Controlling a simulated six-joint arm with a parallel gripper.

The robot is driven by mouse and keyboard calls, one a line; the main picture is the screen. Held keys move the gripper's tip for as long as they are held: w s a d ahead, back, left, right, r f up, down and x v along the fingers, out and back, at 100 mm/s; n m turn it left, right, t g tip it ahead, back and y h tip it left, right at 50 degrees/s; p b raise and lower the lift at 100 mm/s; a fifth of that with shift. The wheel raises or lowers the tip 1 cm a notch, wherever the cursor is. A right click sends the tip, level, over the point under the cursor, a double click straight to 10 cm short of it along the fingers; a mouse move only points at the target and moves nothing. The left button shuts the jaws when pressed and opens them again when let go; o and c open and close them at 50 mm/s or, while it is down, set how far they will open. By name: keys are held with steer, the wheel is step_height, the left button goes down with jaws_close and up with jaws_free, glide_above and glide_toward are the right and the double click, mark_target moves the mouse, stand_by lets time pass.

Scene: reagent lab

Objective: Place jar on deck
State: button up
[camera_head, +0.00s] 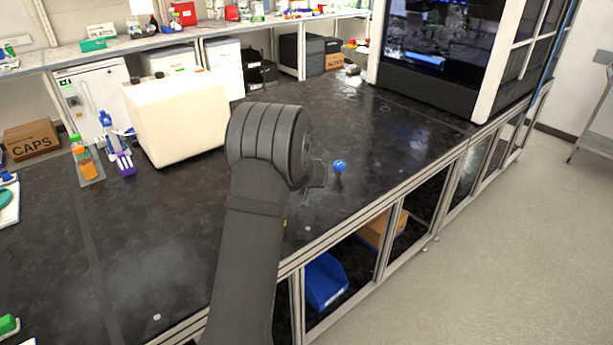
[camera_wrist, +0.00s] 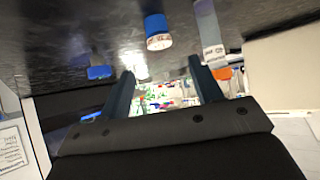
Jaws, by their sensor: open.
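In the head view a small blue-topped item (camera_head: 339,166) stands on the black bench, just right of my wrist. In the wrist view a blue and white container (camera_wrist: 157,32) with reddish print, possibly the jar, shows above and between my fingers, apart from them. My gripper (camera_wrist: 163,88) is open, with nothing seen between the fingers. In the head view my gripper (camera_head: 318,180) is mostly hidden behind my wrist. The black bench top (camera_head: 385,150) is broad; I cannot tell which surface is the deck.
A cream box-shaped unit (camera_head: 178,115) stands left of my arm. Bottles with orange and green parts (camera_head: 84,158) stand on the left. A large white-framed cabinet (camera_head: 440,50) stands at the back right. The bench right of my wrist is mostly clear up to its front edge.

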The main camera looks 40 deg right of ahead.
steer(key=s+a+r, duration=0.3)
steer(key=s+a, duration=0.1)
steer(key=s, duration=0.2)
steer(key=x, duration=1.7)
steer(key=shift+w+d+r, duration=0.2)
steer(key=shift+r, duration=0.05)
steer(key=c, duration=1.1)
steer(key=shift+c, duration=0.2)
steer(key=shift+r, duration=0.15)
steer(key=shift+r, duration=0.95)
step_height(320, 180, up, 2)
steer(key=shift+r, duration=0.1)
steer(key=s+d+r, duration=0.2)
steer(key=s+r, duration=0.4)
steer(key=s, duration=0.5)
steer(key=shift+s+d+r, duration=0.2)
steer(key=shift+d+r, duration=0.1)
steer(key=shift+d, duration=0.05)
